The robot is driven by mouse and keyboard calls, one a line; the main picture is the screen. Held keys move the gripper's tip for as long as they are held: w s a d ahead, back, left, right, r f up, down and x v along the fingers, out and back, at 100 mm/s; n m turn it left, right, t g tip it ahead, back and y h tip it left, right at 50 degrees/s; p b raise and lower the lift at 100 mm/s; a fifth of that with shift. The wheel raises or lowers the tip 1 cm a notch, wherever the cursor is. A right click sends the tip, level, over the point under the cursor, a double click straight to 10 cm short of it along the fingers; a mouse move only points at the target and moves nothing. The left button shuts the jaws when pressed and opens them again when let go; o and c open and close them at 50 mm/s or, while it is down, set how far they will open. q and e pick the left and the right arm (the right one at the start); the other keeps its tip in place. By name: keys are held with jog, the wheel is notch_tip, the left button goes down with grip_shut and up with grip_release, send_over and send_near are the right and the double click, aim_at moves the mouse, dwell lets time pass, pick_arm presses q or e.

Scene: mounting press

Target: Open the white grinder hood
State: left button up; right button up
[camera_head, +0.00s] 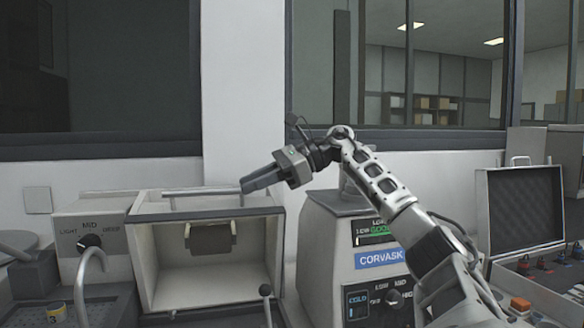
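The white grinder hood (142,262) is a box-like housing at left of centre in the head view. I see into its front; a dark part with a pale bracket (210,236) sits inside. Whether a clear panel covers the front, I cannot tell. A pale bar-like handle (190,191) runs along its top. My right gripper (244,184) is above the hood's upper right, its fingers pointing left at the right end of the handle. Contact with the handle cannot be made out. The fingers overlap in this view, hiding any gap. My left gripper is not in view.
A white CORVASK machine (322,262) stands right of the hood, behind my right arm. A control box with a MID dial (90,240) and a curved spout (90,262) are on the left. An open case (525,205) stands at right.

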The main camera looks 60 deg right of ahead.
jog(key=p+v, duration=0.2)
jog(key=v, duration=0.8)
jog(key=shift+s+d+r, duration=0.15)
